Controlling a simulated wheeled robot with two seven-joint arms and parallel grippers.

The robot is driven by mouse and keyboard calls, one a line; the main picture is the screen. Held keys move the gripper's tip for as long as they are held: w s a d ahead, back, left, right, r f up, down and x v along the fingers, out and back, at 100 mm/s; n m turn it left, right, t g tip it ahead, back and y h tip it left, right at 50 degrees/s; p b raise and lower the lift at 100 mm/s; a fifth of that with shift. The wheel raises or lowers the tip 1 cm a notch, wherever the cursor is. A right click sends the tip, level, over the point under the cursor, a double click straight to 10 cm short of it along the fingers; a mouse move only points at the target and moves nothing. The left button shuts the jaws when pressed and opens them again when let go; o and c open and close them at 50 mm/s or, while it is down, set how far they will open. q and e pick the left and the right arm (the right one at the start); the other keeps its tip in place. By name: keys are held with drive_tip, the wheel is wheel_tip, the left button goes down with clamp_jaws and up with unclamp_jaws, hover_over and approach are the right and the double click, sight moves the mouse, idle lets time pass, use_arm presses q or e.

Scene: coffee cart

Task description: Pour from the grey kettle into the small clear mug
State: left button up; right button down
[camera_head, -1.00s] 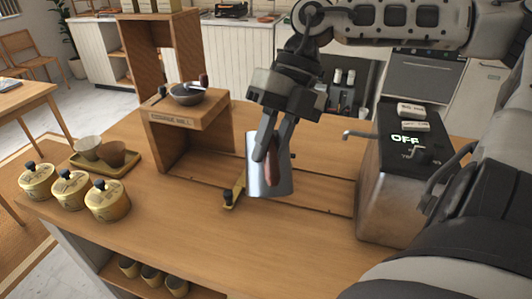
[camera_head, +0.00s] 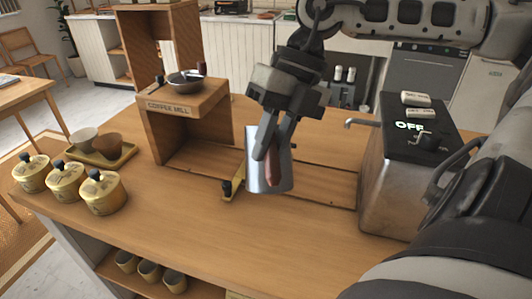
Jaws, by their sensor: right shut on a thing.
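The grey kettle (camera_head: 285,165), a metal vessel with a brown handle, is in the middle of the head view. My right gripper (camera_head: 266,157) comes down from above and is shut on it at the handle side. The kettle is almost upright and seems to be held above the wooden counter (camera_head: 200,245), in front of the long recessed slot. Its inside is hidden. I cannot make out the small clear mug in this view. My left gripper is not in view.
A metal machine (camera_head: 395,185) with a spout and an "OFF" display stands right of the kettle. A wooden coffee mill stand (camera_head: 188,104) is to the left. Several yellow lidded jars (camera_head: 102,192) and a tray with two cups (camera_head: 126,158) are further left. The front counter is clear.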

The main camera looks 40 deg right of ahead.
drive_tip(key=shift+r, duration=0.15)
wheel_tip(320, 180, up, 4)
drive_tip(key=p, duration=0.3)
drive_tip(key=shift+r, duration=0.15)
drive_tip(key=shift+r+p, duration=0.45)
drive_tip(key=shift+r, duration=0.35)
drive_tip(key=shift+f+b, duration=2.65)
drive_tip(key=shift+f, duration=0.45)
drive_tip(key=shift+r, duration=0.15)
drive_tip(key=shift+w+d+r+p, duration=0.15)
drive_tip(key=shift+r+p, duration=0.15)
drive_tip(key=shift+p, duration=0.55)
